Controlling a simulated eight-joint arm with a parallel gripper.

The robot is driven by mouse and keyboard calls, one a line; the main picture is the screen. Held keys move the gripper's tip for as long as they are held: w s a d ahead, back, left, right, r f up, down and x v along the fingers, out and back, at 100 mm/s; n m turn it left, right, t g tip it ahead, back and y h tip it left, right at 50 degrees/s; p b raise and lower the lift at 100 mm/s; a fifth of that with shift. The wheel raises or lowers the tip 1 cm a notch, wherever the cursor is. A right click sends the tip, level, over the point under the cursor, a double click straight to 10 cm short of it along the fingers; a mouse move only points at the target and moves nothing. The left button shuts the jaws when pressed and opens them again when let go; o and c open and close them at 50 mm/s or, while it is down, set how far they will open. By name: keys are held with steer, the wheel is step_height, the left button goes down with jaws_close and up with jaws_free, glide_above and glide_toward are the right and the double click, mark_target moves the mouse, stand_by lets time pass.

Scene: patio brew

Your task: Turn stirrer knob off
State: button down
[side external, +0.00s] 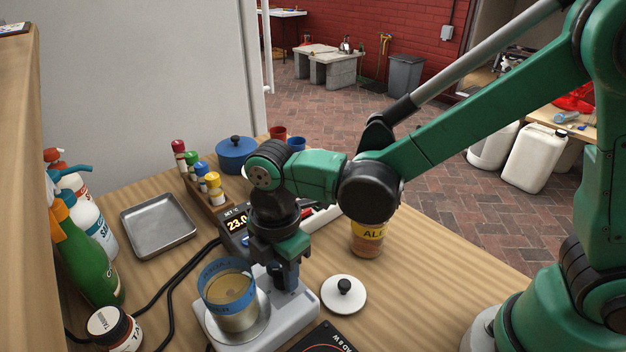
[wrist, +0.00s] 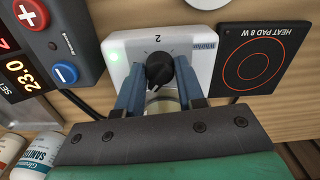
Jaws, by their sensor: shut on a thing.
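In the side view my gripper (side external: 285,278) is down at the stirrer behind the cup, and the knob is hidden.
A controller reading 23.0 (side external: 236,225) stands behind the stirrer. A heat pad (wrist: 263,60) lies beside it. A metal tray (side external: 158,226), bottles (side external: 92,255) and a jar (side external: 112,328) are at the left.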

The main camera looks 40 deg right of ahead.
steer(key=n, duration=0.3)
steer(key=shift+n, duration=2.3)
steer(key=c, duration=0.5)
jaws_free()
steer(key=shift+c, duration=0.2)
steer(key=shift+r, duration=0.1)
steer(key=shift+r, duration=2.7)
